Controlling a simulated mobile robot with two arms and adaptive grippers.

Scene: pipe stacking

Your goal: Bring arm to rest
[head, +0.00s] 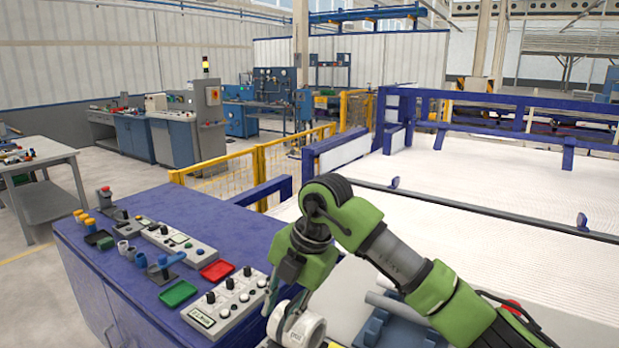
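My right arm comes in from the right with green and dark grey links, bends at a raised elbow and drops to the bottom edge. Its wrist end, with the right gripper (297,328), is at the bottom centre, beside the front right corner of the blue control desk. My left arm and gripper are out of view.
The blue desk (150,222) carries a control box (226,301) with black knobs, a green tray (178,293) and a red tray (217,270). A white ribbed bed (490,180) with blue rails fills the right. A yellow fence (255,165) stands behind. A grey table (45,170) is left.

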